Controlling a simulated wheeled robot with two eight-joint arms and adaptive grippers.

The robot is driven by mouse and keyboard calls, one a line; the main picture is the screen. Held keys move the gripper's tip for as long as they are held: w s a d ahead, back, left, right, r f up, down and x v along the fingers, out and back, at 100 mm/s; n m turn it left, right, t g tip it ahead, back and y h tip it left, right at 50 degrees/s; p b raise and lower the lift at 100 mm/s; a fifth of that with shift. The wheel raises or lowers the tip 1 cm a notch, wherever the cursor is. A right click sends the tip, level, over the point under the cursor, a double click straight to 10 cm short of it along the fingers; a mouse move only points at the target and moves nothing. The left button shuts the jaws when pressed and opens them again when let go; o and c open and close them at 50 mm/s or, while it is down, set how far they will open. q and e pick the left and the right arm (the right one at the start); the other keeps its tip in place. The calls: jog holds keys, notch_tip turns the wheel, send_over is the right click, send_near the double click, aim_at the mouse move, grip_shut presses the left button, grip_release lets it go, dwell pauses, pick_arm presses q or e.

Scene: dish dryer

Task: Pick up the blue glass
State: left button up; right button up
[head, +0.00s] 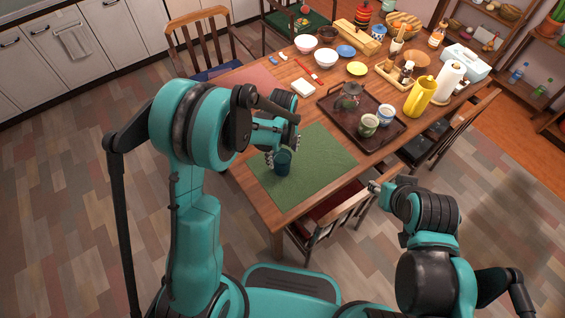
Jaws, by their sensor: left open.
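The blue glass (283,163), dark teal-blue, stands upright on the green placemat (318,165) near the table's near left side. My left gripper (277,156) is open right at the glass, with its fingers near the glass's upper part. I cannot tell whether the fingers touch it. My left arm comes in from the left over the table edge and hides part of the table. My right gripper (378,187) is off the table's near side, to the right of the placemat, and is too small to tell open from shut.
A dark tray (358,128) with a glass teapot and cups stands right behind the placemat. A yellow pitcher (420,97), a paper towel roll (449,82) and bowls (326,57) crowd the far table. Chairs stand around it. The placemat's right part is clear.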

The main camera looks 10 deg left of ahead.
pick_arm(q)
notch_tip(320, 180, down, 2)
jog(key=shift+f+b, duration=0.15)
jog(key=shift+b, duration=0.3)
jog(key=f+b, duration=0.1)
jog(key=f, duration=0.2)
jog(key=w+f+b, duration=0.1)
jog(key=f, duration=0.1)
jog(key=shift+a+f+b, duration=0.2)
jog(key=shift+b, duration=0.1)
jog(key=shift+r, duration=0.1)
jog(key=shift+s, duration=0.1)
jog(key=shift+c, duration=0.3)
jog(key=c, duration=1.4)
